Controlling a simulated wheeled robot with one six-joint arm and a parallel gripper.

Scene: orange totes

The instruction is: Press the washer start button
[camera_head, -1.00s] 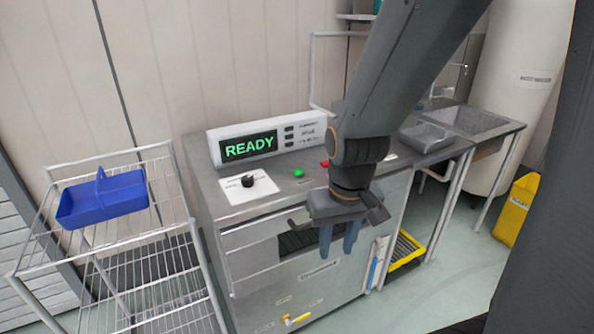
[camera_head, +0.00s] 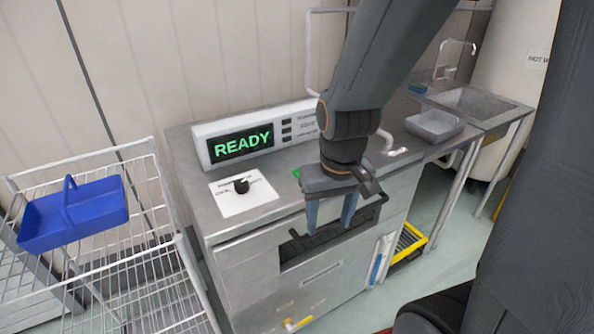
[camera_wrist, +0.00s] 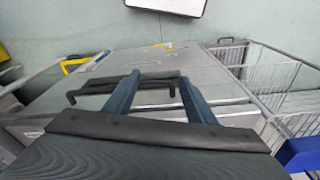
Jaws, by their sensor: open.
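The washer (camera_head: 237,272) is a grey steel cabinet with a display (camera_head: 242,144) that reads READY in green. The red button seen earlier is hidden now. My gripper (camera_head: 329,226) is open and empty, with its two blue fingers pointing down in front of the dark opening in the washer's upper front.
A black knob (camera_head: 241,186) sits on a white plate on the washer top. A wire rack (camera_head: 90,158) with a blue caddy (camera_head: 75,215) stands at the left. A grey tray (camera_head: 435,125) and a sink (camera_head: 478,103) are on the right counter. A yellow-edged crate (camera_head: 408,243) sits below.

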